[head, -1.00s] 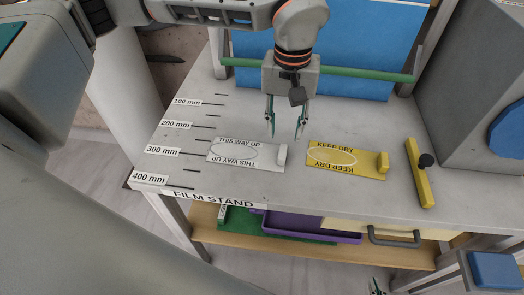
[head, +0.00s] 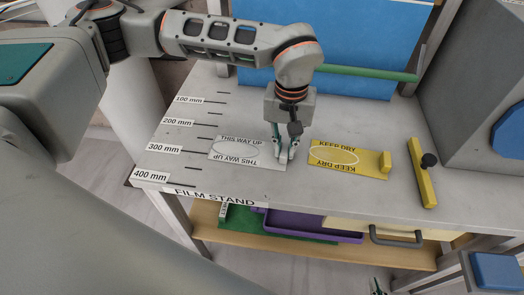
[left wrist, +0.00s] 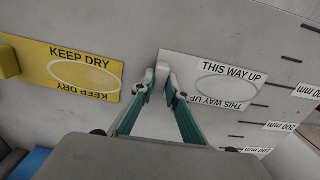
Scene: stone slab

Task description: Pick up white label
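The white label (head: 234,150), printed THIS WAY UP, lies flat on the grey slab, with an upright white tab at its right end. It also shows in the left wrist view (left wrist: 213,80), with its tab (left wrist: 162,74) between my fingertips. My left gripper (head: 284,156) is down at the tab, its fingers drawn in close on both sides of it; it also shows in the left wrist view (left wrist: 160,86). The fingers partly hide the tab in the head view. Only the tips of my right gripper (head: 377,287) show at the bottom edge; whether they are open is unclear.
A yellow KEEP DRY label (head: 348,158) with its own tab lies just right of my left gripper. A yellow bar (head: 420,175) with a black knob lies further right. A green rod (head: 365,74) and blue panel (head: 345,40) stand behind. The slab's left part has printed distance marks.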

